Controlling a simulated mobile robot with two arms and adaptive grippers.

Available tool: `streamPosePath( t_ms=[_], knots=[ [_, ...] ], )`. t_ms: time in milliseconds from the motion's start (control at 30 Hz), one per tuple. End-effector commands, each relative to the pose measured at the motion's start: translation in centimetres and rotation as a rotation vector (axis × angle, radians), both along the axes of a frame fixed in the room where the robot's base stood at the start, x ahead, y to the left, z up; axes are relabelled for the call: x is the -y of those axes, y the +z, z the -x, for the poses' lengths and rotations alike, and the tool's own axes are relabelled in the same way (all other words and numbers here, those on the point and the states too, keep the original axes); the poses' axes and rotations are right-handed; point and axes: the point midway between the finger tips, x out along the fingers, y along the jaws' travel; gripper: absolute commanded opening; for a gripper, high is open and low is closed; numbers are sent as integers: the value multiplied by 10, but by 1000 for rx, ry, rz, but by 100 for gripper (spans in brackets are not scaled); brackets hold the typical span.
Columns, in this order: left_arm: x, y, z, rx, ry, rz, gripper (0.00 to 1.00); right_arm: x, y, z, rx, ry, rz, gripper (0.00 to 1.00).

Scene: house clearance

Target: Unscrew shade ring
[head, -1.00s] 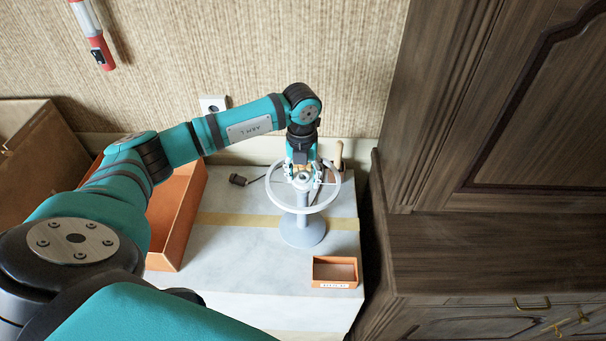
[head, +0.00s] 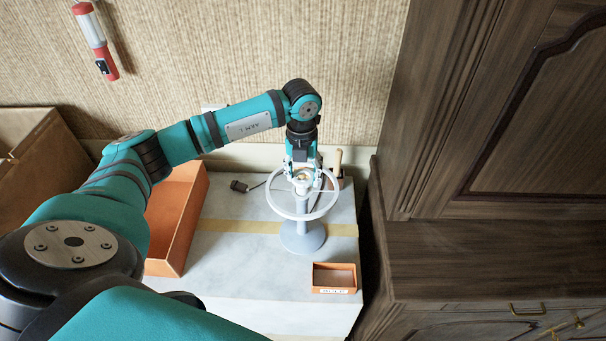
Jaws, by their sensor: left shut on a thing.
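A grey lamp stand (head: 303,239) stands upright on the white marble top, with a round foot and a short stem. A wide white hoop (head: 281,207) surrounds the top of the stem. My left gripper (head: 303,179) reaches down from above inside the hoop, at the top of the stem. It is shut on the small shade ring at the socket, which its fingers largely hide. My right gripper is not in view.
A small orange labelled tray (head: 334,289) lies at front right. A larger orange box (head: 182,215) stands at left. A dark plug with cable (head: 239,186) and a wooden-handled tool (head: 338,160) lie behind. A dark wooden cabinet (head: 480,255) closes the right side.

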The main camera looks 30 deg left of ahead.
Motion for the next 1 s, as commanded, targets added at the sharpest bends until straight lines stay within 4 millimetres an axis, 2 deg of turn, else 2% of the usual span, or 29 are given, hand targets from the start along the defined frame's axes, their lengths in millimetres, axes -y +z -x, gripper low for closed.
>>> streamPosePath(
  t_ms=[33,533,900,1000],
  knots=[
    [0,7,0,1,0,0,4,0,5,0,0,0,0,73],
    [0,46,0,0,1,0,4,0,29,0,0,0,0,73],
    [0,48,0,-1,-3,0,4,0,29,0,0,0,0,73],
    [3,46,2,-1,-58,0,4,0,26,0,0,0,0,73]
  ],
)
